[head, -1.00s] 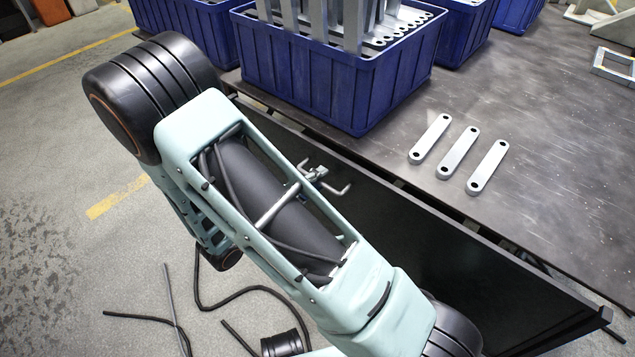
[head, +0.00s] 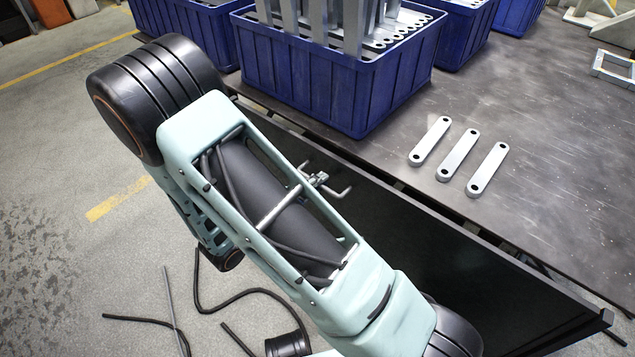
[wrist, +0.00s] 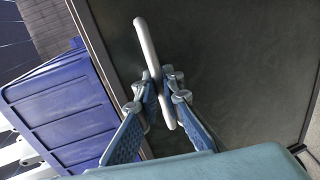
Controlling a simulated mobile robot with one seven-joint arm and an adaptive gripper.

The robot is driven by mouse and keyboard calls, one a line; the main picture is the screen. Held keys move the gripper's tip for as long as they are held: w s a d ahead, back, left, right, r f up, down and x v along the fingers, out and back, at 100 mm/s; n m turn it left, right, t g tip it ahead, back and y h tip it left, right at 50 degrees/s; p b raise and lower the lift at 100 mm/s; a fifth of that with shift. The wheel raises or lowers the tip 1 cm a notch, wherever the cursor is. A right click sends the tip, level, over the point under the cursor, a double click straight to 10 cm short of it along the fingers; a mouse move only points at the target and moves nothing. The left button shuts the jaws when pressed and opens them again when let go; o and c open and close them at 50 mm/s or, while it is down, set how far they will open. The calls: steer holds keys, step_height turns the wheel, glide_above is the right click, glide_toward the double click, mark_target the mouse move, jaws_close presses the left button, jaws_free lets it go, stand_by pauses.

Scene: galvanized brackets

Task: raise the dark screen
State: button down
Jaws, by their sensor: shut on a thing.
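The dark screen (head: 440,262) is a flat black panel along the near edge of the table, slanting to the lower right. In the wrist view the screen (wrist: 235,60) fills the middle and right as a dark grey face. A pale metal bar handle (wrist: 146,45) stands out from it. My gripper (wrist: 160,88) has its blue padded fingers on both sides of this handle and is shut on it. In the head view part of the handle (head: 338,193) shows beside my arm, which hides most of my gripper and the screen's left part.
A blue crate (head: 290,88) holding upright metal brackets stands at the table's near edge; its side also shows in the wrist view (wrist: 65,110). Several flat brackets (head: 458,155) lie on the grey table (head: 560,130). Dark cables (head: 235,300) lie on the floor at the lower left.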

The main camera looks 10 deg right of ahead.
step_height(320, 180, up, 38)
steer(key=p, duration=1.7)
steer(key=shift+f, duration=0.25)
steer(key=shift+w+r, duration=0.1)
steer(key=c, duration=2.1)
jaws_free()
steer(key=v, duration=1.2)
